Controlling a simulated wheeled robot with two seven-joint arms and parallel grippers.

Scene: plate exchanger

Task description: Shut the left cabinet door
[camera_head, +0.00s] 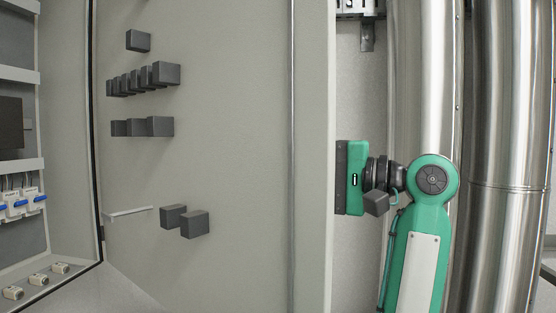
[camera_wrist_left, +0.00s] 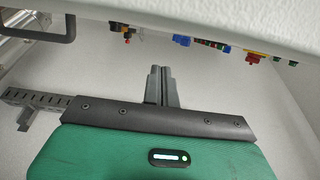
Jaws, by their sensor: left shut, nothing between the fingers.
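The cabinet door (camera_head: 235,100) stands open and fills the middle of the head view, its inner face with dark blocks towards me. My left gripper (camera_head: 352,178) is at the door's right edge, on the far, outer side; the door hides its fingers there. In the left wrist view the gripper (camera_wrist_left: 160,74) has its two grey fingers shut together with nothing between them. The pale door (camera_wrist_left: 235,18) spans the top of that view, with coloured buttons on its outer face beyond the fingertips. I cannot tell whether the gripper touches the door. My right gripper is not in view.
The cabinet interior with blue-marked breakers (camera_head: 22,200) lies open at the left. Shiny vertical pipes (camera_head: 510,120) stand at the right, close behind my arm. A dark handle (camera_wrist_left: 38,28) and a slotted grey rail (camera_wrist_left: 38,102) show in the left wrist view.

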